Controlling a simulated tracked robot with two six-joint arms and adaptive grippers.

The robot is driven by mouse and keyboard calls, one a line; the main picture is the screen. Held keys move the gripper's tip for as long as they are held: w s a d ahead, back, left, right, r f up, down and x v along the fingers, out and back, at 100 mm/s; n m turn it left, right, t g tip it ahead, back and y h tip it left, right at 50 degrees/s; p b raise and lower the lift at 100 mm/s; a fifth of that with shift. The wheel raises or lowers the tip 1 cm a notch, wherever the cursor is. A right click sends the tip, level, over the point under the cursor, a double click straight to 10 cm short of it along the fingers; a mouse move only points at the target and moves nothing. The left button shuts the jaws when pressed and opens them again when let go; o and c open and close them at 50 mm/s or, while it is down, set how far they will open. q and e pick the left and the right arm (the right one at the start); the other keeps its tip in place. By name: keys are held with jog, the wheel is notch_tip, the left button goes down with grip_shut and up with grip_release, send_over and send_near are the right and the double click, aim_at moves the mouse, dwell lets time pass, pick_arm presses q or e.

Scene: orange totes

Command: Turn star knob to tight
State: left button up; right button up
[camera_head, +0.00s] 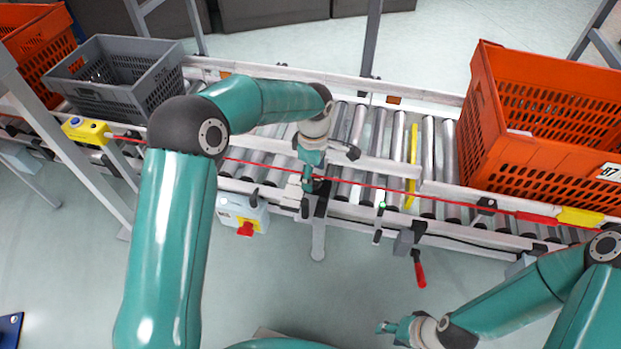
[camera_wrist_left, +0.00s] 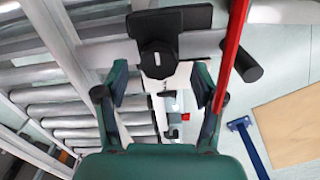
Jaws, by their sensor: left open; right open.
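The star knob (camera_wrist_left: 157,60) is black and sits on a black bracket at the top centre of the left wrist view. My left gripper (camera_wrist_left: 160,85) is open, with one finger on each side below the knob in that view. It is empty, and I cannot tell whether a finger touches the knob. In the head view my left gripper (camera_head: 307,182) points down at the conveyor's near rail, and the knob there is too small and covered to make out. My right gripper (camera_head: 388,328) is open and empty at the lower right, away from the conveyor.
A red cord (camera_head: 350,187) runs along the near rail, close to my left gripper. A control box (camera_head: 240,212) with a red button and a red-handled lever (camera_head: 419,272) hang from the rail. An orange tote (camera_head: 540,125) and a grey tote (camera_head: 120,78) stand on the conveyor.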

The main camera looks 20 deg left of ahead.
pick_arm(q)
jog(key=shift+f, duration=0.95)
